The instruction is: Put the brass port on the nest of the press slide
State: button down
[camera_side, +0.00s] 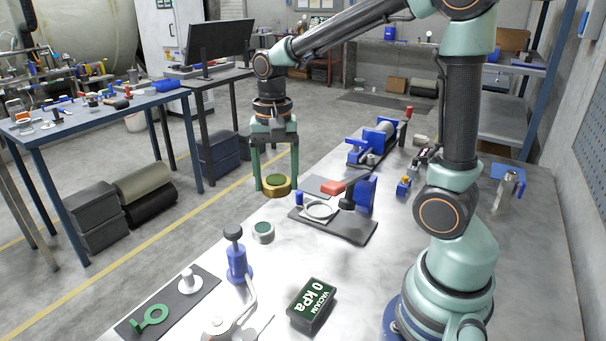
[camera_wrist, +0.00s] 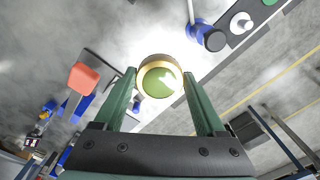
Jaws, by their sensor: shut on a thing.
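The brass port (camera_side: 277,190) is a short brass ring with a green top face. It also shows in the wrist view (camera_wrist: 146,67), between the fingertips. My gripper (camera_side: 275,176) is shut on it and holds it upright, near the table's left edge. To its right, a dark base plate (camera_side: 354,232) carries a pale ring (camera_side: 318,209) and a red-handled clamp (camera_side: 335,188). Farther back stands a blue device (camera_side: 380,140) with a cylinder and a red-tipped lever. I cannot tell for certain which of these is the press slide and its nest.
A small grey ring with a green top (camera_side: 263,231) stands in front of the plate. A blue valve (camera_side: 238,263) and a dark mat (camera_side: 166,312) with a white post and green ring lie nearer. A vacuum display (camera_side: 312,306) stands at front. Bare table lies between.

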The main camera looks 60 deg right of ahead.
jog(key=n, duration=0.2)
jog(key=a+n, duration=0.1)
jog(key=n, duration=0.1)
jog(key=a+n, duration=0.1)
jog(key=n, duration=0.1)
jog(key=shift+s+f, duration=0.35)
jog(key=shift+s, duration=0.05)
jog(key=a+n, duration=0.1)
jog(key=n, duration=0.3)
notch_tip(320, 180, up, 4)
jog(key=m, duration=0.6)
send_over(320, 211)
notch_tip(320, 211, down, 19)
jog(key=shift+a+f, duration=0.1)
jog(key=shift+f, duration=0.05)
jog(key=shift+f, duration=0.25)
jog(key=shift+f, duration=0.35)
